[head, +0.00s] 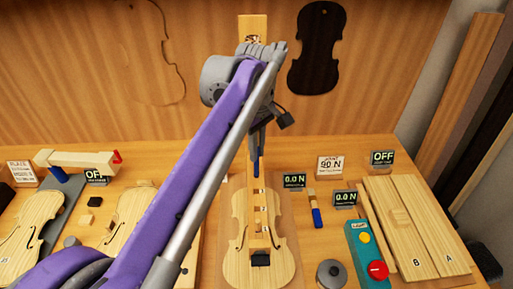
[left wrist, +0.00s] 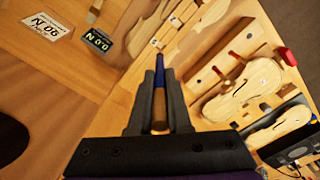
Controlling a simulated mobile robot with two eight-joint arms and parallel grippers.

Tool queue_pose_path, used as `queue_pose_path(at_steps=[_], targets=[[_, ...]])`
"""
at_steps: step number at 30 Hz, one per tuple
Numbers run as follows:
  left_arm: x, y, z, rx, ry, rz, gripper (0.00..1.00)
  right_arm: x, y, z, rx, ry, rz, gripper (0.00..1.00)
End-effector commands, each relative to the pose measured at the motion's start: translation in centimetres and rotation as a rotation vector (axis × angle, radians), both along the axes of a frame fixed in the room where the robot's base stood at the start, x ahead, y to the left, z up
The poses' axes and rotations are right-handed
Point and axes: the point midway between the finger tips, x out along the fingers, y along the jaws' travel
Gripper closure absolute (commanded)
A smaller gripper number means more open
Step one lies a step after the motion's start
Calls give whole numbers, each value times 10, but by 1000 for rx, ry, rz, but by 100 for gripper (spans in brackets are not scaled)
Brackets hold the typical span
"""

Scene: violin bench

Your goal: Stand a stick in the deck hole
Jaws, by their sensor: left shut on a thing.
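My left gripper (head: 257,140) is shut on a stick (head: 256,166) and holds it pointing down above the bench, near the top of the middle violin (head: 238,245). In the left wrist view the stick (left wrist: 159,76) shows blue and wood-coloured parts between the fingers of the left gripper (left wrist: 160,92). Small pale blocks with dark marks (head: 258,210) line the middle of that violin. I cannot tell which mark is the deck hole, or whether the stick's tip touches anything. My right gripper is not in view.
Another blue-ended piece (head: 317,218) is right of the violin. A teal control box (head: 361,250) with a red button and boards A (head: 432,220) and B (head: 400,235) are further right. A grey round knob (head: 330,273) is in front. Small displays stand behind.

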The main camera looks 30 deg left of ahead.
Motion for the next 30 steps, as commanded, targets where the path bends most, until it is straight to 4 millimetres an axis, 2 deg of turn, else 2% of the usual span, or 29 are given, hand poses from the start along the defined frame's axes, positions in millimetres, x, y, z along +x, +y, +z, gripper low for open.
queue_pose_path(at_steps=[18, 30], targets=[[-1, 0, -53, 0, 3, 0, 100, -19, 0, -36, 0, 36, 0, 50], [0, 0, -56, 0, 0, 0, 100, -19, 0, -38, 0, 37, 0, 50]])
